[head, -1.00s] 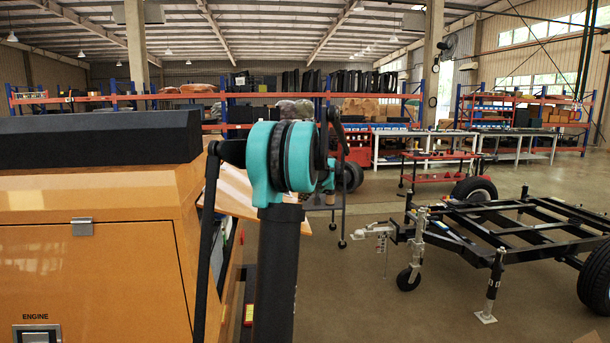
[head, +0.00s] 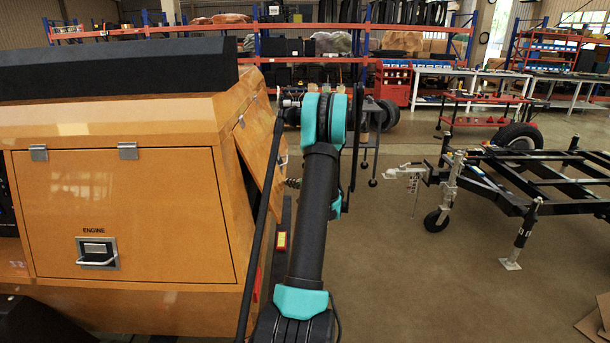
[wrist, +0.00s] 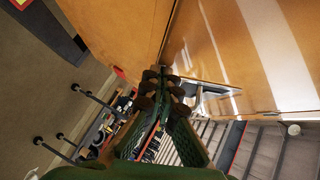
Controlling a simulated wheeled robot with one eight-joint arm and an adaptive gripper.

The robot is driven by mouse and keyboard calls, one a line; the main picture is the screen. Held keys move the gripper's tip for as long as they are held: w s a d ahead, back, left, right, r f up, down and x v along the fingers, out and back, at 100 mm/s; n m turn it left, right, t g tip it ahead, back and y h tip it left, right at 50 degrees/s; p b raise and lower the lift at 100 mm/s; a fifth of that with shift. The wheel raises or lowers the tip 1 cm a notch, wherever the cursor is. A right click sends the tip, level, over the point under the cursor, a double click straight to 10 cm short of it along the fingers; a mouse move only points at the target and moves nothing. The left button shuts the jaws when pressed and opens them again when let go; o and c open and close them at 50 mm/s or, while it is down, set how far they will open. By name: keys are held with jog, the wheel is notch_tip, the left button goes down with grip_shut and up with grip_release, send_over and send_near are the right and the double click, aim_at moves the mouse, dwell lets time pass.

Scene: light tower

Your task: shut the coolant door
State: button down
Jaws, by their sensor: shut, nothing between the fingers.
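The coolant door (head: 264,140) is taken to be the orange panel on the right side of the orange light tower body (head: 125,205). In the head view it hangs at a slant, its lower edge standing out from the side. My gripper (wrist: 166,82) shows in the wrist view with its green fingers together and nothing between them. Its tips are close to the orange panels, near a dark seam; I cannot tell whether they touch. A metal fitting (wrist: 205,88) shows just beyond the tips. In the head view my arm hides the gripper and part of the door.
The engine door (head: 125,215) on the facing side is shut. A black trailer frame (head: 530,175) stands on the floor at right. A red cart (head: 485,105) and shelves (head: 400,30) are farther back. The floor between my arm and the trailer is clear.

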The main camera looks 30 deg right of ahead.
jog(key=shift+w+a+f, duration=0.3)
jog(key=shift+w+a, duration=0.1)
jog(key=shift+a, duration=0.25)
jog(key=shift+w+a+f, duration=0.3)
jog(key=shift+w+a, duration=0.15)
jog(key=shift+a, duration=0.2)
jog(key=shift+w+a+f, duration=0.3)
jog(key=shift+w+a, duration=0.1)
jog(key=shift+a, duration=0.25)
jog(key=shift+d, duration=0.1)
